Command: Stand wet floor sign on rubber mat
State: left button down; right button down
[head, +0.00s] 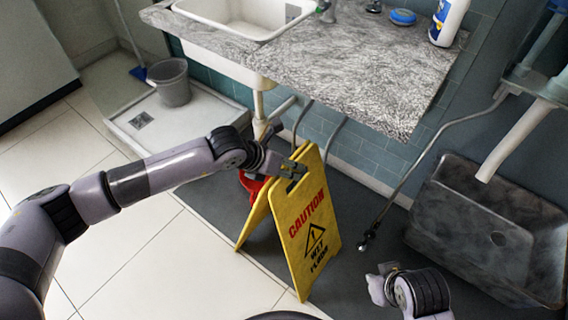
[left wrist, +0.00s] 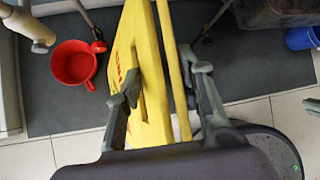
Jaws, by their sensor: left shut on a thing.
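The yellow wet floor sign (head: 312,235) is upright with its two panels spread, in the middle of the head view. My left gripper (head: 290,172) is shut on its top by the handle slot. In the left wrist view the sign (left wrist: 150,85) runs between the fingers of the left gripper (left wrist: 165,95). The dark grey rubber mat (head: 215,205) lies behind and under the sign in the picture. The front panel's lower end overlaps the mat's near edge; I cannot tell if it touches down. My right gripper (head: 383,284) is at lower right, its opening unclear.
A red bucket (left wrist: 74,64) stands on the mat, mostly hidden behind the sign in the head view. A marble counter (head: 330,75) with a sink overhangs the mat. A dark basin (head: 490,235) is at right. A hose end (head: 367,240) hangs right of the sign.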

pick_arm(q)
jog(key=shift+d+r, duration=0.1)
pick_arm(e)
jog(key=shift+s+r, duration=0.1)
pick_arm(q)
jog(key=c, duration=1.1)
grip_release()
jog(key=shift+s, duration=0.1)
pick_arm(e)
jog(key=shift+r, duration=0.1)
pick_arm(q)
jog(key=shift+a+r, duration=0.25)
jog(key=p+v, duration=0.1)
jog(key=v, duration=1)
jog(key=shift+s+r+p, duration=0.15)
jog(key=shift+s+p, duration=0.05)
jog(key=shift+p, duration=0.15)
pick_arm(e)
notch_tip(320, 180, down, 7)
jog(key=shift+w, duration=0.4)
